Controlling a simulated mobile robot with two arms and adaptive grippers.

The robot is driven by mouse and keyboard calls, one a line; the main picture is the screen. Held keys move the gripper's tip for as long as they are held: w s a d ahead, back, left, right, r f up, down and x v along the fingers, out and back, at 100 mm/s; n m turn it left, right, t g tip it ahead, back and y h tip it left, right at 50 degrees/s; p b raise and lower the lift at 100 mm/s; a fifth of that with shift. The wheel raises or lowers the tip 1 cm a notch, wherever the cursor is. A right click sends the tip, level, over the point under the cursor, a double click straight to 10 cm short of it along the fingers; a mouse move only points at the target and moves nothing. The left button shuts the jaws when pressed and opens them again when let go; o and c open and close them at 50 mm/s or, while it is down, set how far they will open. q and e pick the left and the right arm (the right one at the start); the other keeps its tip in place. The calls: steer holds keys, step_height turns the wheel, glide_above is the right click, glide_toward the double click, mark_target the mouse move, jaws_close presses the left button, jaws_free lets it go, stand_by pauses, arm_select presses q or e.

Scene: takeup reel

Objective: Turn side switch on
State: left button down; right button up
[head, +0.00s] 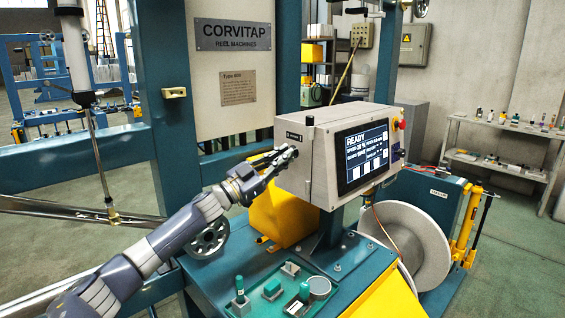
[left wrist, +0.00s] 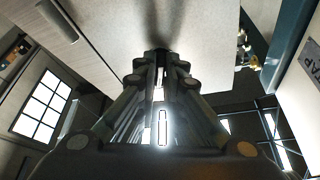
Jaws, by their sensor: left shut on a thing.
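The grey control box (head: 320,190) stands on a post, with a lit screen (head: 365,155) reading READY on its front. My left gripper (head: 287,154) reaches in from the left, its fingertips at the box's left side face. In the left wrist view the closed fingers (left wrist: 160,62) point at the box's pale side panel (left wrist: 165,18). The gripper is shut on the side switch, which the fingertips almost wholly hide; I cannot tell its position. My right gripper is not in view.
Below is a green tray (head: 262,300) with small parts. A yellow bin (head: 280,215) stands behind my left forearm. A cable reel (head: 410,245) is at the right. A blue upright (head: 165,100) rises at left.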

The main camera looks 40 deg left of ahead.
arm_select(q)
steer(key=m+g+h, duration=0.1)
steer(key=m, duration=0.2)
steer(key=m+h, duration=0.1)
steer(key=m, duration=0.2)
steer(key=shift+a+r+g+h, duration=0.1)
steer(key=shift+a+g+h, duration=0.1)
steer(key=shift+g+h, duration=0.15)
steer(key=shift+m, duration=0.4)
steer(key=c, duration=1.7)
jaws_free()
steer(key=shift+v, duration=5.95)
